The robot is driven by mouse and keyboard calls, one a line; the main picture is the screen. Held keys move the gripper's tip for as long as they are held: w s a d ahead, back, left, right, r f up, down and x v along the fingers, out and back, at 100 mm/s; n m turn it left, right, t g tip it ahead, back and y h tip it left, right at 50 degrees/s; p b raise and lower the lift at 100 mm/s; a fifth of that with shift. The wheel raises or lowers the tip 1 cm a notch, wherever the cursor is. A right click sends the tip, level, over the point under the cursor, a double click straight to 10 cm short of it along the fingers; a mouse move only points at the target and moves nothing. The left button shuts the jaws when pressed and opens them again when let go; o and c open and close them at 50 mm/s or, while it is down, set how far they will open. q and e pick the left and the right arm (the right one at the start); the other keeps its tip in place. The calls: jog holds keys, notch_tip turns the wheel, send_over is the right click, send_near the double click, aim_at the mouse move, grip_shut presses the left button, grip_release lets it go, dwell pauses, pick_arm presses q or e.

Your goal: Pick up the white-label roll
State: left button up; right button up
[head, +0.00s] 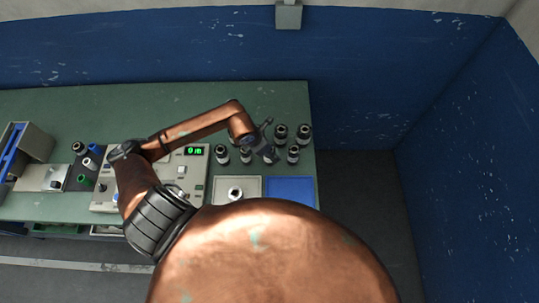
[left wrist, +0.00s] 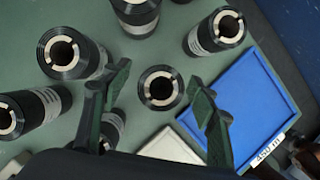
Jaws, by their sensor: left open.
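My left gripper (head: 266,140) is above the right end of the green table, among several black rolls with pale cores. In the left wrist view the left gripper (left wrist: 160,78) is open. One roll (left wrist: 158,90) stands upright between and below its fingers, seen from above, its label hidden. A roll with a whitish label (left wrist: 215,31) stands near the blue tray. Other rolls with pale labels stand at the left (left wrist: 62,52) and lower left (left wrist: 25,112). I cannot tell which is the white-label roll. My right gripper is not in view.
A blue tray (head: 290,190) and a pale tray (head: 250,184) holding a roll (head: 235,194) lie at the table's front right. A machine with a green display (head: 195,151) stands left of the rolls. More coloured rolls (head: 85,182) are further left. The table's back is clear.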

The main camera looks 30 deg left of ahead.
pick_arm(q)
jog(key=c, duration=1.3)
jog(key=shift+r, duration=0.1)
jog(key=shift+c, duration=0.2)
